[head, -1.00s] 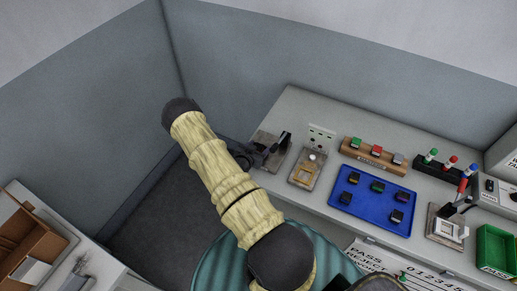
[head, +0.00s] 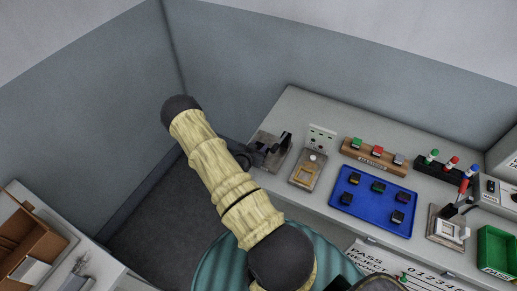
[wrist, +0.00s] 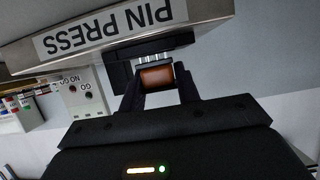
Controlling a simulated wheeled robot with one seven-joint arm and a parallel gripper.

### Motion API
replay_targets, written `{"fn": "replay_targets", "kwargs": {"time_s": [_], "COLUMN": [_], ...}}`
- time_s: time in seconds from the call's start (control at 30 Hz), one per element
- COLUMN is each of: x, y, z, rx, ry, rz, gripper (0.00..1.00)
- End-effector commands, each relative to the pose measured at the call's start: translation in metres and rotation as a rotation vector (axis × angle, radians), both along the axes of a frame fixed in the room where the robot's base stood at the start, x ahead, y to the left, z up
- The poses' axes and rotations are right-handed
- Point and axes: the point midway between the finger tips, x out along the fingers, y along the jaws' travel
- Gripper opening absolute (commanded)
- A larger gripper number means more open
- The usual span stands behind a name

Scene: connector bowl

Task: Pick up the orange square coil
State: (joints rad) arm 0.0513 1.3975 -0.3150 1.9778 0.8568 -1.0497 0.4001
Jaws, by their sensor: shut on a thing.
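In the wrist view, the orange-brown square coil (wrist: 155,77) sits between the two dark fingers of my gripper (wrist: 160,85), which is shut on it. Several thin metal pins (wrist: 157,58) show just beyond the coil, under the dark block of the pin press (wrist: 100,38). I cannot tell whether the coil touches the pins. In the head view, my gripper (head: 256,155) is small and dark beside the press (head: 272,144) at the bench's left end, and the coil cannot be made out there.
A blue tray (head: 350,207) holding several small dark parts lies on the bench, with a wooden holder (head: 372,161) behind it. A small fixture (head: 308,172) stands right of the press. A green bin (head: 500,246) is at far right. A grey wall (head: 230,70) rises behind.

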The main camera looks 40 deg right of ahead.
Motion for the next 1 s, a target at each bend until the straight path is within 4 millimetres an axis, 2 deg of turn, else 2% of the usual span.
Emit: {"fn": "replay_targets", "kwargs": {"time_s": [0.6, 0.77, 1.0], "x": [0.001, 0.0, 0.0], "y": [0.0, 0.0, 0.0], "z": [0.083, 0.091, 0.092], "rx": [-0.001, 0.0, 0.0], "ry": [-0.004, -0.001, 0.0], "rz": [0.0, 0.0, 0.0], "gripper": [0.06, 0.06, 0.06]}}
